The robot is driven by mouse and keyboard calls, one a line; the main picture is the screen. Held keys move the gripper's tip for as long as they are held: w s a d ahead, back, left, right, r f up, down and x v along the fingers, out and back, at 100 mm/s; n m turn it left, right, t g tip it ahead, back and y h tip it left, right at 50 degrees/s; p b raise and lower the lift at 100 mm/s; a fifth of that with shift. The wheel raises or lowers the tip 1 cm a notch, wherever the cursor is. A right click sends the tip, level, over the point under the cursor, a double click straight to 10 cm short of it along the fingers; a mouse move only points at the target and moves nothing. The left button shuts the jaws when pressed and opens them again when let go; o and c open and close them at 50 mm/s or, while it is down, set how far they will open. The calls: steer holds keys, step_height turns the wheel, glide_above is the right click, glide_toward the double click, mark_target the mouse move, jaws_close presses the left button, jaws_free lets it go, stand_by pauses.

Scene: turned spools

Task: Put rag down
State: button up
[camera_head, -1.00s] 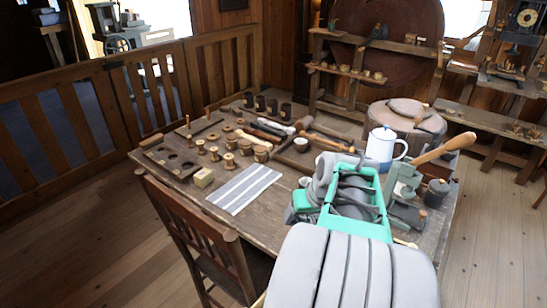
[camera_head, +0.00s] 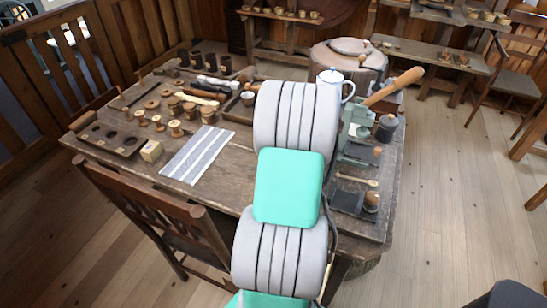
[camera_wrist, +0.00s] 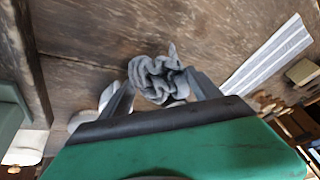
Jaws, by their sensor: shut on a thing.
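The rag (camera_wrist: 158,80) is a crumpled grey cloth, seen in the wrist view between the fingers of my gripper (camera_wrist: 160,88). The gripper is shut on it, with bare brown wood of the workbench (camera_wrist: 90,35) beyond. Whether the rag touches the wood cannot be told. In the head view my arm hides the gripper and the rag. The workbench also shows in the head view (camera_head: 235,150).
A striped cloth (camera_head: 198,153) lies flat left of my arm, with wooden spools (camera_head: 175,128) and a small block (camera_head: 151,151) near it. A white jug (camera_head: 333,86) and a vise (camera_head: 357,118) stand behind and right. A chair (camera_head: 170,215) stands at the front.

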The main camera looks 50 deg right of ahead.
steer(key=f, duration=0.3)
steer(key=shift+w+d+f+p, duration=0.2)
steer(key=shift+d+f+p, duration=0.1)
steer(key=shift+f, duration=0.1)
steer(key=shift+a, duration=0.1)
steer(key=shift+f, duration=0.2)
steer(key=o, duration=1.2)
steer(key=shift+r, duration=0.1)
steer(key=shift+c, duration=0.2)
